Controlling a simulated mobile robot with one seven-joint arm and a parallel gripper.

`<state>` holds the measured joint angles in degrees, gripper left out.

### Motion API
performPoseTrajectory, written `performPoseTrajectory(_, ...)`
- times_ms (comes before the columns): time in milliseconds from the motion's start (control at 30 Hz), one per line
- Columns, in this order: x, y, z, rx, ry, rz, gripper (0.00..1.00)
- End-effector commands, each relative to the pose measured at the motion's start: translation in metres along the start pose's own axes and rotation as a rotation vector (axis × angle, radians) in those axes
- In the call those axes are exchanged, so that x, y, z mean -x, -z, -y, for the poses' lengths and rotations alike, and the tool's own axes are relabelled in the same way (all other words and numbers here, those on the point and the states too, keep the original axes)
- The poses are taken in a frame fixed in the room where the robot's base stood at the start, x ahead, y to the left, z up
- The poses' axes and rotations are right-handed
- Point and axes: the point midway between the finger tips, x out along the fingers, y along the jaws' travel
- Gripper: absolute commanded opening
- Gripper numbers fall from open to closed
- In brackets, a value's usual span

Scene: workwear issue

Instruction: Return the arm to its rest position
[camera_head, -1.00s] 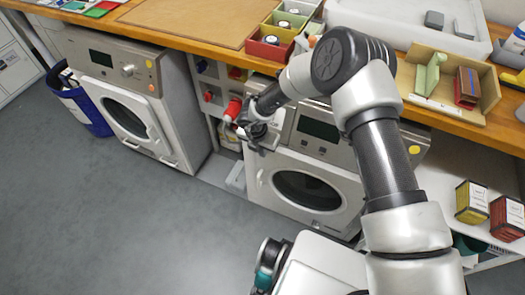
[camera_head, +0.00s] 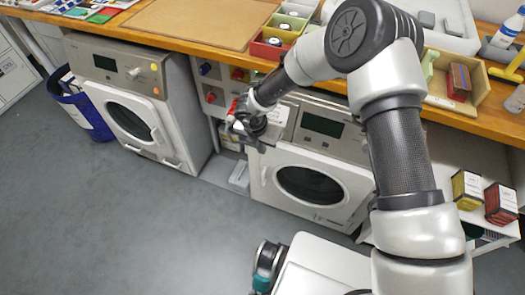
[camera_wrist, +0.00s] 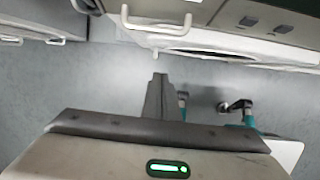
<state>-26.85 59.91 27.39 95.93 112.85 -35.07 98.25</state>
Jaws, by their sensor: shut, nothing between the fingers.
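My gripper (camera_head: 240,124) hangs in front of the gap between the two washing machines, below the wooden counter's front edge. Its fingers are together and hold nothing. In the wrist view my gripper (camera_wrist: 160,78) shows as a narrow closed pair of fingers over the grey floor. My arm is bent, with its elbow high over the counter edge and its forearm reaching down to the left. Parts of the right machine and of the counter are hidden behind the arm.
The right washing machine (camera_head: 312,184) stands close to my gripper; the left washing machine (camera_head: 132,110) is farther off. A blue bin (camera_head: 82,108) stands beyond it. The wooden counter (camera_head: 165,32) carries colored bins, a tray and a bottle. The floor (camera_head: 110,220) at left is clear.

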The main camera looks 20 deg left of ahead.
Motion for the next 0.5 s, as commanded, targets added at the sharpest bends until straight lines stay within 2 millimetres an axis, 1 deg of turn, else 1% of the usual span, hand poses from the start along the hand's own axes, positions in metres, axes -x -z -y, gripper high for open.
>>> performPoseTrajectory(33,0.007,-0.001,0.001,0.000,0.000,0.000,0.00)
performPoseTrajectory(133,0.015,0.000,0.000,0.000,0.000,0.000,0.00)
performPoseTrajectory(400,0.019,0.001,0.000,0.001,0.000,-0.001,0.00)
performPoseTrajectory(467,0.021,-0.004,0.000,0.012,-0.006,0.009,0.00)
performPoseTrajectory(500,0.025,-0.010,0.000,0.030,-0.015,0.024,0.00)
